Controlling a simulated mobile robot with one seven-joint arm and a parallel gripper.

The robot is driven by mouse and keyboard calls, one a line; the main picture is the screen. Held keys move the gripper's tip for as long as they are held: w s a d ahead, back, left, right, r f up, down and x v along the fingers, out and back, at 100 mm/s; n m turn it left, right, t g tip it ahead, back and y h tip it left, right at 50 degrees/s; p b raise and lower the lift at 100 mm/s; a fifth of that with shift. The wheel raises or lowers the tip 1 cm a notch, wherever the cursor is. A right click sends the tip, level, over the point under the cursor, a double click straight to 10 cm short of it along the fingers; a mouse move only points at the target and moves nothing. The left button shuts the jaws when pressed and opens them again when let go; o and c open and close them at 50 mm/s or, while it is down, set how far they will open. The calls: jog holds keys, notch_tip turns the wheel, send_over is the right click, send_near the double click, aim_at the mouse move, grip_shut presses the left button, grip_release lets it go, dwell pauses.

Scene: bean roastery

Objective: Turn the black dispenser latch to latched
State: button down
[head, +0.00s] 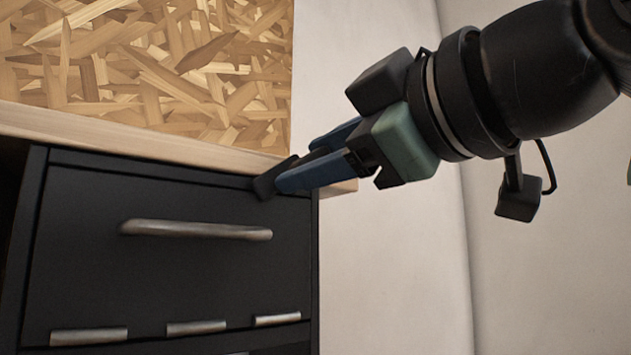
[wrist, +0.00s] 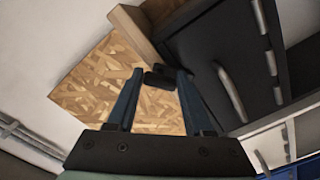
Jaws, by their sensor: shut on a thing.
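The black dispenser latch (head: 266,183) is a small dark piece at the upper right corner of the black dispenser front (head: 90,265). It looks tilted in the head view. In the wrist view the latch (wrist: 158,79) shows between the fingertips. My gripper (head: 285,180) has blue fingers and reaches in from the right. It is shut on the latch, and the fingers hide part of it. In the wrist view my gripper (wrist: 161,84) has a finger on either side of the latch.
A metal bar handle (head: 197,230) stands out from the dispenser front, left of and below my gripper. Several small metal pulls (head: 197,327) lie lower down. A wooden top (head: 130,135) with a wood-chip-patterned panel (head: 160,65) is above. Pale wall fills the right side.

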jog(key=n, duration=0.5)
jog(key=shift+n, duration=0.3)
jog(key=n, duration=0.4)
jog(key=shift+n, duration=0.3)
jog(key=shift+c, duration=1.5)
grip_release()
jog(key=shift+a, duration=0.1)
